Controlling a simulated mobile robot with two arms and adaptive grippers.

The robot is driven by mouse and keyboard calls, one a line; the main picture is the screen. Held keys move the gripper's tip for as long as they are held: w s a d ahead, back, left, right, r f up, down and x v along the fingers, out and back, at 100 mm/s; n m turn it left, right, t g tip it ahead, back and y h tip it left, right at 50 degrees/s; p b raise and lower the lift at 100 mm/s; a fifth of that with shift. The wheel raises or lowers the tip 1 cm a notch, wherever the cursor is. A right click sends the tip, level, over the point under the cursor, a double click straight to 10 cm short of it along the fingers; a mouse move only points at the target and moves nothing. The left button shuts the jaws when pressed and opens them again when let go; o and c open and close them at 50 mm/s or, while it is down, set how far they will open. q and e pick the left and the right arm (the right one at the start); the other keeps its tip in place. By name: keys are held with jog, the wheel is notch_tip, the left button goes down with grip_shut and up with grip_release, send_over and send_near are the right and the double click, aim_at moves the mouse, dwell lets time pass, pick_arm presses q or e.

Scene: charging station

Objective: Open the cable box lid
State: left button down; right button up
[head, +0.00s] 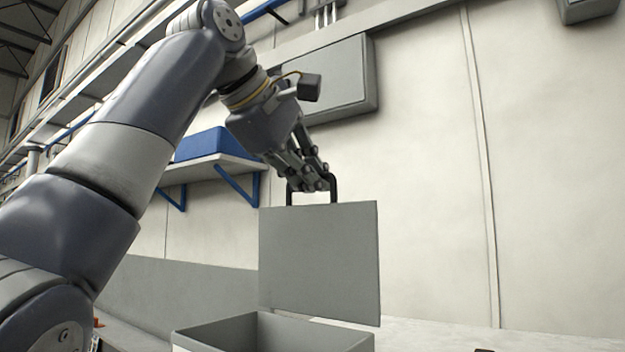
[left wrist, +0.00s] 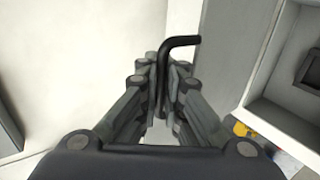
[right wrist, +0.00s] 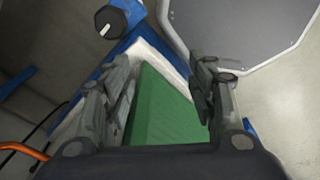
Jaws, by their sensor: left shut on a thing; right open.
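The grey cable box (head: 245,333) stands low in the head view, with its top open and its inner walls showing. Its grey lid (head: 320,262) stands upright above the back of the box. A black handle (head: 334,188) sits on the lid's upper edge. My left gripper (head: 318,184) is shut on this handle. In the left wrist view the black handle (left wrist: 180,42) runs between the left fingers (left wrist: 166,92). My right gripper (right wrist: 163,92) is open, with a green surface visible beyond and between its fingers. The right gripper does not show in the head view.
A grey wall cabinet (head: 340,80) and a shelf with a blue bin (head: 203,144) are behind the left arm. The right wrist view shows a green block or panel (right wrist: 165,115) in a white and blue frame, a dark knob (right wrist: 117,20) and an orange cable (right wrist: 22,149).

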pick_arm(q)
jog(key=shift+r, duration=0.35)
jog(key=c, duration=1.7)
grip_release()
jog(key=shift+s+a, duration=0.2)
jog(key=shift+f, duration=0.1)
jog(key=v, duration=1.2)
jog(key=shift+s+a, duration=0.1)
jog(key=shift+s, duration=0.05)
